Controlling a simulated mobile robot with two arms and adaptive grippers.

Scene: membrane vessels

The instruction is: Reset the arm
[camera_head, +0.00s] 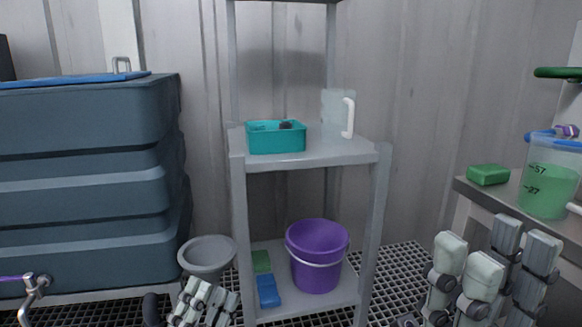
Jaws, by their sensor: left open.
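My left gripper (209,293) is at the bottom edge, left of the shelf's foot and in front of a grey bowl-like vessel. Its fingers point up, open, with nothing seen between them. My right gripper (492,246) is at the lower right, in front of the right-hand bench. Its fingers point up and stand apart, with nothing seen between them. The arms behind both grippers are mostly out of view.
A grey shelf (325,151) holds a teal bin (276,141) and a clear white-handled jug (337,108); a purple bucket (317,262) stands below. Dark stacked tanks (85,170) fill the left. The bench (505,195) carries a green sponge (488,175) and a green-filled beaker (547,190).

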